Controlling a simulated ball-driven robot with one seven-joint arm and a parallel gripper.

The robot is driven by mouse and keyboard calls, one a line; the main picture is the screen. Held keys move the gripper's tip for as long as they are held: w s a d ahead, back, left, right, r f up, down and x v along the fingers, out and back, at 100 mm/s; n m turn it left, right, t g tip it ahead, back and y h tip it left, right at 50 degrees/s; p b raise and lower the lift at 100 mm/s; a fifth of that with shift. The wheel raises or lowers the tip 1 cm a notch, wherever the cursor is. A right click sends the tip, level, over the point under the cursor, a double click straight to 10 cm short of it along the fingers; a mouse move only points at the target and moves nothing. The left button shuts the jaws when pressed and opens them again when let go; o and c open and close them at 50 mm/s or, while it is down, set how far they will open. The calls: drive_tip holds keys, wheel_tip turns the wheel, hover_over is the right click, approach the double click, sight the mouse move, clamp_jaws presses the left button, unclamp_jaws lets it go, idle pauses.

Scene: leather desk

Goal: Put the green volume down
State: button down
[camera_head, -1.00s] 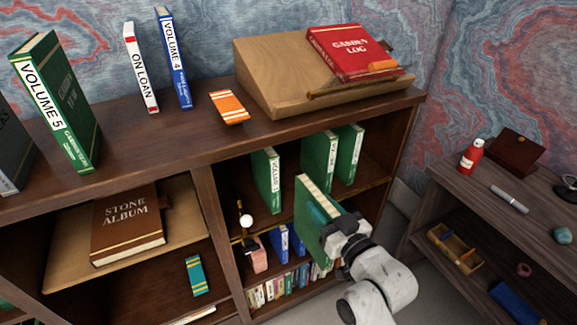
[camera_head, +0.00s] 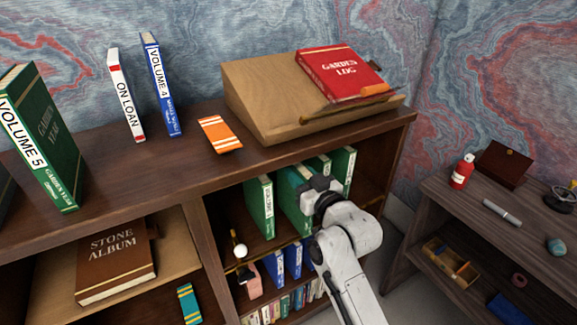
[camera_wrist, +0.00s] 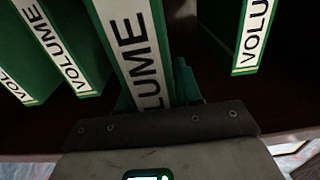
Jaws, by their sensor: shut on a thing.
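My gripper (camera_head: 312,193) is shut on a green volume (camera_head: 291,190), by its spine side. The held volume stands roughly upright, in the upper right bay of the bookcase, between one green volume (camera_head: 260,206) on its left and two more green volumes (camera_head: 345,165) on its right. In the wrist view the held volume's white label (camera_wrist: 130,38) reads VOLUME and its number is hidden by my gripper (camera_wrist: 158,97). There, two volumes (camera_wrist: 62,45) show on the left and one (camera_wrist: 255,38) on the right. Whether its bottom touches the shelf is hidden.
A metal bookend-like piece with a white ball (camera_head: 240,250) is at the bay's lower left. Blue books (camera_head: 275,267) stand below. A wooden lectern (camera_head: 255,95) with a red book (camera_head: 340,72) is on top. A side desk (camera_head: 450,215) stands at right.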

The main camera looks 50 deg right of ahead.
drive_tip(key=shift+x, duration=1.2)
drive_tip(key=w, duration=0.1)
drive_tip(key=w+d+f, duration=0.1)
drive_tip(key=w, duration=0.1)
drive_tip(key=shift+f, duration=0.15)
drive_tip(key=shift+f, duration=0.15)
drive_tip(key=c, duration=0.8)
unclamp_jaws()
drive_tip(key=shift+a+f, duration=0.1)
drive_tip(key=shift+o, duration=0.2)
drive_tip(key=shift+p, duration=0.3)
